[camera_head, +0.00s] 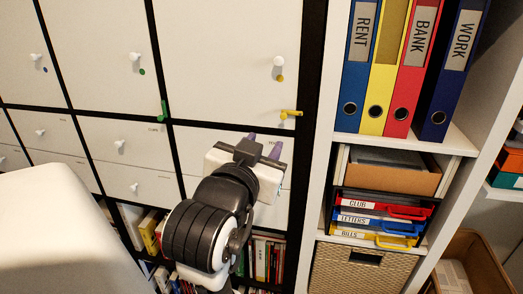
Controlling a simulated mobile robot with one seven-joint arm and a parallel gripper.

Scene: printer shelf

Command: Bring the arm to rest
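My arm reaches up from the bottom of the view, bent, with my gripper (264,143) at its end in front of the white cabinet doors (225,55). Its two purple fingertips point away from the camera and stand apart, with nothing visible between them. The gripper is just left of the tall white shelf's upright (325,120). The gripper's body hides part of the cabinet front behind it. I cannot tell the exact gap between fingertips and cabinet.
A yellow handle (291,113) sticks out right of my gripper, a green one (163,111) to the left. The shelf holds labelled binders (409,65), a drawer unit (378,218) and a wicker basket (350,272). A cardboard box (478,262) stands at lower right. Books fill cubbies below.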

